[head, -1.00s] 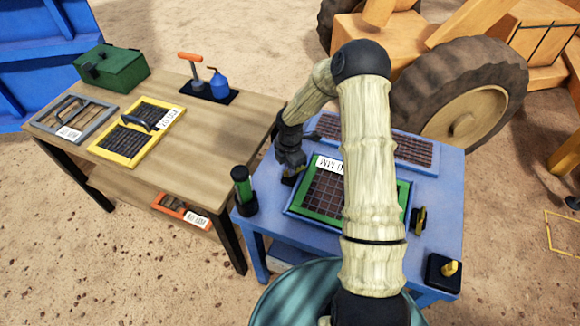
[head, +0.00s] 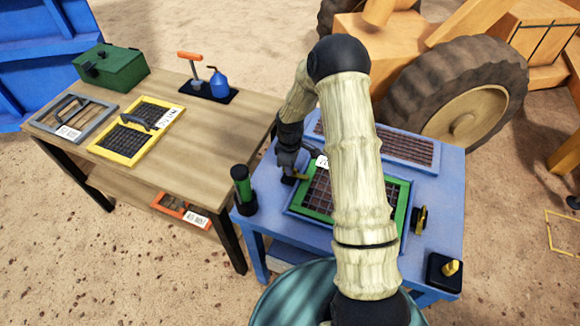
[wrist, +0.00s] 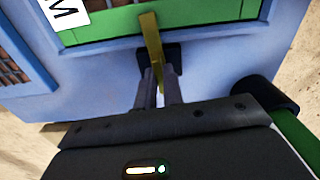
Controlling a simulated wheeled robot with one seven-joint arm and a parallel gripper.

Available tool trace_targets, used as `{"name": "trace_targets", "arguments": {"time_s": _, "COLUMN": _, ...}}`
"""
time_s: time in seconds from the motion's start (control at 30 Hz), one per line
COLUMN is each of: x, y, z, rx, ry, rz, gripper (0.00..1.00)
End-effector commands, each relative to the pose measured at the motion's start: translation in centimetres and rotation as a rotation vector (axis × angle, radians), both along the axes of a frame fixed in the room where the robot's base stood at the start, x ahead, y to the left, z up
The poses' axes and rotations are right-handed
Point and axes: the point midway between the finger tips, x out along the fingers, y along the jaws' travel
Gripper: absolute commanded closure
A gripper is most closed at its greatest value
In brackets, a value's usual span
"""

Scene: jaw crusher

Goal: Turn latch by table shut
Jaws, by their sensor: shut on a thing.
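The latch by the table is a yellow bar (wrist: 152,38) on a black base (wrist: 174,55). In the wrist view its far end reaches over the edge of the green-framed screen (wrist: 170,22). In the head view the latch (head: 301,176) sits at the left side of the green-framed screen (head: 317,207), on the blue stand. My gripper (wrist: 159,76) is shut on the near part of the latch bar, between its two grey fingers. In the head view my gripper (head: 288,168) is at the stand's left edge, and my arm hides part of the screen.
A second yellow latch (head: 419,220) is on the screen's right side. A green cylinder (head: 242,187) stands at the blue stand's left corner, close to my gripper in the wrist view (wrist: 297,138). The wooden table (head: 200,140) stands to the left, holding screens and tools.

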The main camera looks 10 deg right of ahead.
Motion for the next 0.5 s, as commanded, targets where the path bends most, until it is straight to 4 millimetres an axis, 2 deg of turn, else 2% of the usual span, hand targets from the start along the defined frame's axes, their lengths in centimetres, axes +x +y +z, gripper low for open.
{"name": "trace_targets", "arguments": {"time_s": 0.2, "x": 0.07, "y": 0.10, "z": 0.01, "rx": 0.002, "ry": -0.002, "rz": -0.082, "gripper": 1.00}}
{"name": "trace_targets", "arguments": {"time_s": 0.5, "x": 0.08, "y": 0.12, "z": 0.03, "rx": 0.002, "ry": -0.002, "rz": -0.108, "gripper": 1.00}}
